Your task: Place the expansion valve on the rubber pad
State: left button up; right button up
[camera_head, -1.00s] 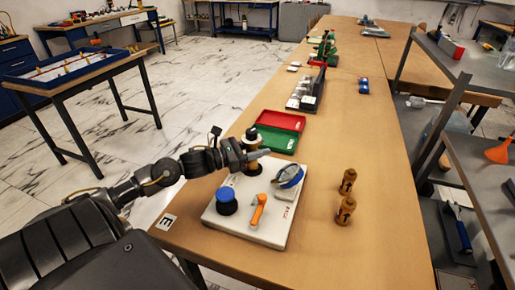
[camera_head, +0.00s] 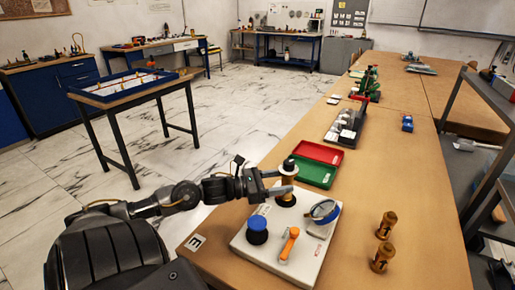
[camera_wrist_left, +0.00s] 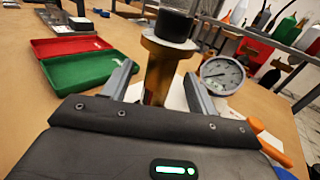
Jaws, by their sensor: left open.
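A brass flanged piece with a dark top (camera_head: 287,200) stands upright at the back of a white gauge rig base (camera_head: 262,262); I take it for the expansion valve but cannot be sure. Two loose brass pieces with arrow marks (camera_head: 386,224) (camera_head: 382,257) stand right of the rig. I cannot pick out a rubber pad. My right gripper is not in view.
The rig carries a blue knob (camera_head: 257,231), an orange lever (camera_head: 289,243) and a round gauge (camera_head: 323,211). A red tray (camera_head: 318,153) and a green tray (camera_head: 315,174) lie behind it. The bench to the right is mostly clear.

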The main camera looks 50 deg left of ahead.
pick_arm(q)
jog(key=v, duration=0.7)
jog(key=shift+s, duration=0.3)
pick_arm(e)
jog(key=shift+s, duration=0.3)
pick_arm(q)
jog(key=shift+a+r, duration=0.1)
jog(key=shift+a, duration=0.05)
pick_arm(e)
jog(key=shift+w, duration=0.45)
